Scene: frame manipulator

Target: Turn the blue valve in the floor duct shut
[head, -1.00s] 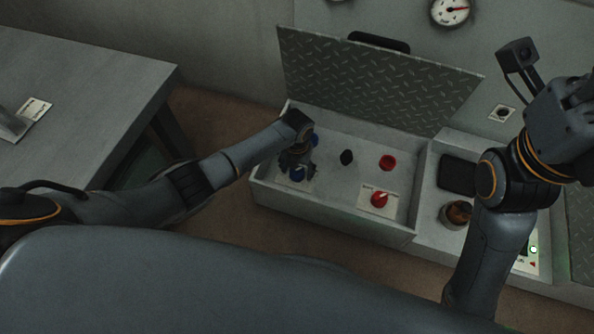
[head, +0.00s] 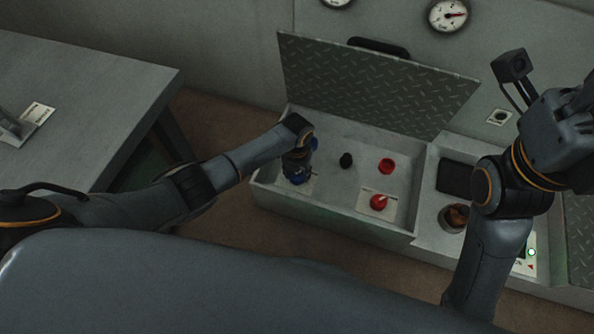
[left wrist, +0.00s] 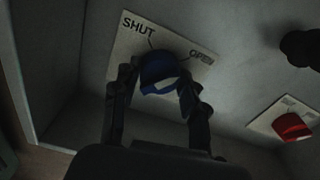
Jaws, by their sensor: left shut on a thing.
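The blue valve (head: 297,178) sits low at the left end of the open floor duct (head: 330,222). In the left wrist view the blue valve (left wrist: 158,70) has a pale stripe and stands on a pale plate (left wrist: 126,48) marked SHUT at left and OPEN at right. My left gripper (head: 297,168) reaches down over it. Its fingers (left wrist: 157,84) are shut on the valve, one on each side. The stripe lies across the valve's near side; which mark it points to, I cannot tell. My right arm shows at the right of the head view, its fingers out of frame.
A black knob (head: 346,160), a red knob (head: 386,166) and a red valve (head: 378,202) on a plate are also in the duct. The raised tread-plate lid (head: 380,85) stands behind. A grey table (head: 80,100) is at left.

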